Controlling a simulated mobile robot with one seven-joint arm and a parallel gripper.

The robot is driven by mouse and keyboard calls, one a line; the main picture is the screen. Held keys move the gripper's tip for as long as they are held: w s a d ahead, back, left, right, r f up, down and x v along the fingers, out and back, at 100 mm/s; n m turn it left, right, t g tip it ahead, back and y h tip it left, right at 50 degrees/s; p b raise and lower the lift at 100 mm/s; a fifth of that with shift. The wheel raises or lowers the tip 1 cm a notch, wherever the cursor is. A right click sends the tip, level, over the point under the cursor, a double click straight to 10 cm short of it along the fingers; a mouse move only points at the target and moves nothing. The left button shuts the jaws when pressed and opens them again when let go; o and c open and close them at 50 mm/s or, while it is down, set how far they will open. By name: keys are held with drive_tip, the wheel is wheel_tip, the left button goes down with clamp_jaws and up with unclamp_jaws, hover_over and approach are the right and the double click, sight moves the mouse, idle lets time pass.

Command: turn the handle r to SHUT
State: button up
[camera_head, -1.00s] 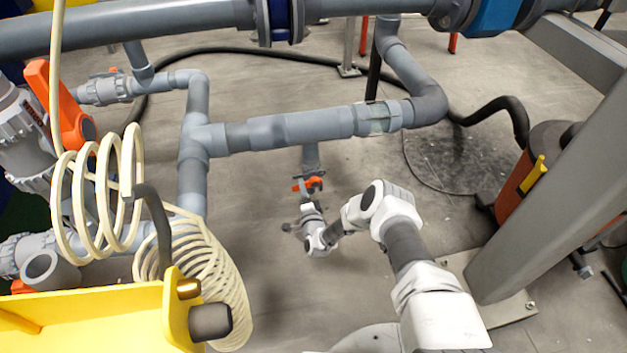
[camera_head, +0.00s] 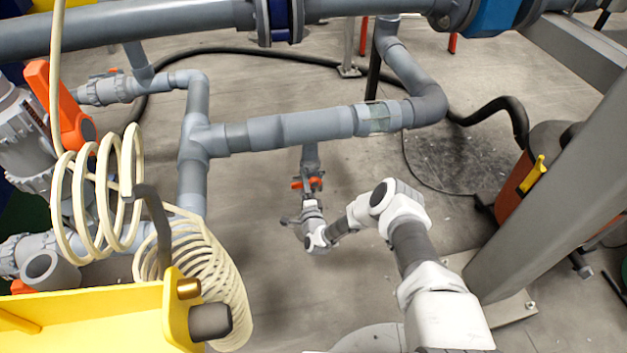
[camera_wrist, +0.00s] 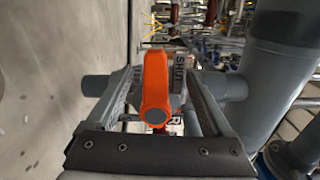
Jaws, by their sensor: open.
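The orange handle r (camera_wrist: 155,85) is in the middle of the wrist view, on a grey valve with a pipe running left and right. Its long side points up the picture, across that pipe. A label reading SHUT (camera_wrist: 179,70) shows just right of the handle. My gripper (camera_wrist: 160,76) is open, with one finger on each side of the handle; gaps show between the fingers and the handle. In the head view the handle (camera_head: 316,184) is small, below the horizontal grey pipe, and my gripper (camera_head: 311,207) is at it, partly hiding the valve.
A horizontal grey pipe (camera_head: 290,130) crosses above the valve. A larger orange-handled valve (camera_head: 62,110), coiled cream hose (camera_head: 205,270) and a yellow box (camera_head: 90,315) are at the left. A thick grey post (camera_head: 550,170) stands right of my arm. Bare floor surrounds the valve.

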drive_tip(key=p+v, duration=0.3)
drive_tip(key=v, duration=0.4)
drive_tip(key=shift+s, duration=0.2)
idle(0.4)
